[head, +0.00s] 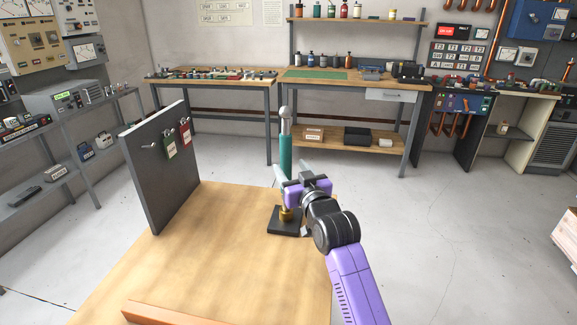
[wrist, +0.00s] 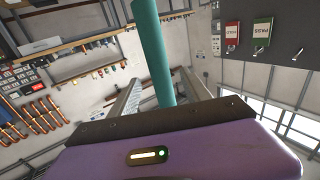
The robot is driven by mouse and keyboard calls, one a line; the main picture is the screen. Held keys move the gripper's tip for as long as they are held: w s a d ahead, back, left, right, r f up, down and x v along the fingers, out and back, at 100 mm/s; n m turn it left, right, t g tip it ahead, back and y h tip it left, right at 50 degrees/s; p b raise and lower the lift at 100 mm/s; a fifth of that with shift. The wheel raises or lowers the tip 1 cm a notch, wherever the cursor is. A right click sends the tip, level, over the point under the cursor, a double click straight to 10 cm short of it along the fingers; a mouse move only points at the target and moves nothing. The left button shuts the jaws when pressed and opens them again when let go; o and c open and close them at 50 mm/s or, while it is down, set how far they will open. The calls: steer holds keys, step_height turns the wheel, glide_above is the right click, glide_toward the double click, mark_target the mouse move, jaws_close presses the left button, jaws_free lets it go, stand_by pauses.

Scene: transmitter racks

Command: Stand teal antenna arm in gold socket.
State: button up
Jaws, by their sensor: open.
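The teal antenna arm (head: 286,150) stands upright, with a grey rod and round knob at its top. It is in line above the gold socket (head: 287,215), which sits on a black square base (head: 285,227) near the right edge of the wooden table. My gripper (head: 284,182) is open just above the socket, with its fingers on either side of the teal arm. In the wrist view, the teal arm (wrist: 155,50) passes between the spread fingers, with gaps showing. My gripper hides the join between arm and socket, so I cannot tell how deep it sits.
A dark upright panel (head: 160,165) stands at the table's left, with a green tag (head: 170,148) and a red tag (head: 186,134) on hooks. An orange strip (head: 185,313) runs along the front edge. The table's middle (head: 215,250) is clear.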

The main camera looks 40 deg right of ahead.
steer(key=v, duration=0.4)
steer(key=shift+s+a, duration=0.15)
steer(key=shift+s, duration=0.25)
step_height(320, 180, up, 4)
steer(key=s+t, duration=0.2)
steer(key=s+a+f+n+g+y, duration=0.1)
steer(key=s+a+f, duration=0.4)
steer(key=s, duration=0.8)
steer(key=s+a+f+n+g+y, duration=0.1)
steer(key=s+a+f, duration=0.4)
steer(key=s+a, duration=0.6)
steer(key=s+a+f+n+g+y, duration=0.1)
steer(key=s+a+f+y, duration=0.3)
steer(key=s, duration=1.2)
steer(key=a+f+n, duration=0.1)
steer(key=a+f, duration=0.1)
steer(key=a, duration=0.2)
steer(key=shift+a+g+y, duration=0.3)
steer(key=shift+g+y, duration=0.1)
